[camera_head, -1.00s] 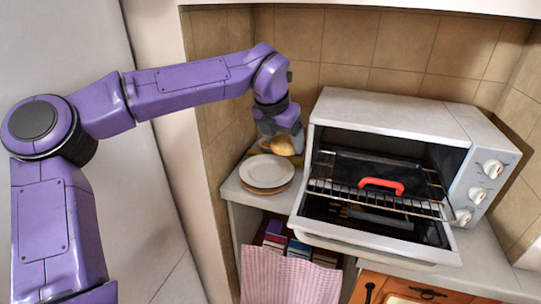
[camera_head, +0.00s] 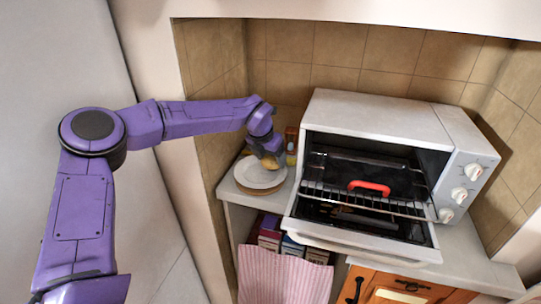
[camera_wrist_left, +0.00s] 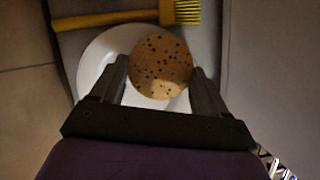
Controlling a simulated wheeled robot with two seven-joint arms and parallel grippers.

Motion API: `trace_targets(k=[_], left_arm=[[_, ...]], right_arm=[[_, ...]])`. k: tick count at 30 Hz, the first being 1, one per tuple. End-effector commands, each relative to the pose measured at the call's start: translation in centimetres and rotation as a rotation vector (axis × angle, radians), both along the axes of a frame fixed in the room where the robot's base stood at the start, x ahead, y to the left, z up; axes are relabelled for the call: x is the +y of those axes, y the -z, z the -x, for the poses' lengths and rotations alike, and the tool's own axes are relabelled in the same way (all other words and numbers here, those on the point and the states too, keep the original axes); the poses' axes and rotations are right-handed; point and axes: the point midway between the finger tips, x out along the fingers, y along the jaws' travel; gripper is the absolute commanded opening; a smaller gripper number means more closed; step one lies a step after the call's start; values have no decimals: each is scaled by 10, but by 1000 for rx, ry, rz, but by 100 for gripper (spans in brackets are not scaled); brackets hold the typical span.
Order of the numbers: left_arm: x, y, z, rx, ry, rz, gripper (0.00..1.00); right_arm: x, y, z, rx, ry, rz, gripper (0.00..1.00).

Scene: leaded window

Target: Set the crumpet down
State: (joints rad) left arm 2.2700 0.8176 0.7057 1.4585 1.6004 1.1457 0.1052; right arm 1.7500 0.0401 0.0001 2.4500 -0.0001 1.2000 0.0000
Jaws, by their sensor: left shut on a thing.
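My left gripper (camera_head: 268,157) is low over the white plate (camera_head: 256,180) on the counter left of the oven. It is shut on the crumpet, a round tan disc with dark holes, which shows clearly in the left wrist view (camera_wrist_left: 160,66) between the two fingers. In that view the crumpet covers the right part of the white plate (camera_wrist_left: 96,58). In the head view the gripper mostly hides the crumpet. I cannot tell whether the crumpet touches the plate. My right gripper is out of view.
A toaster oven (camera_head: 375,112) with its door down stands close to the right, a red-handled item (camera_head: 369,186) on its rack. A yellow brush (camera_wrist_left: 125,17) lies beyond the plate. A jar (camera_head: 291,143) stands behind the plate. A pink striped cloth (camera_head: 285,277) hangs below the counter.

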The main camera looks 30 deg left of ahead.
Motion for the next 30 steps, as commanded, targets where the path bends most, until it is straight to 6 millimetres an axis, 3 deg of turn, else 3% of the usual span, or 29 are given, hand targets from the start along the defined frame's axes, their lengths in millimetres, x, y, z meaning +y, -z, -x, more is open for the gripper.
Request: trace_targets(k=[9,10,12,18,22,23,30], left_arm=[[0,10,0,0,0,1,45],[0,10,0,0,0,1,78],[0,9,0,0,0,1,100],[0,8,0,0,1,0,100],[0,-7,0,-2,1,-1,100],[0,-8,2,-4,0,0,100],[1,-66,26,-6,0,0,100]], right_arm=[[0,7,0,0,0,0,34],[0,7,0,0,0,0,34],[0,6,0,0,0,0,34],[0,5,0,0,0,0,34],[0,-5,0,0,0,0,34],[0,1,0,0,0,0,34],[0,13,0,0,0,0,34]])
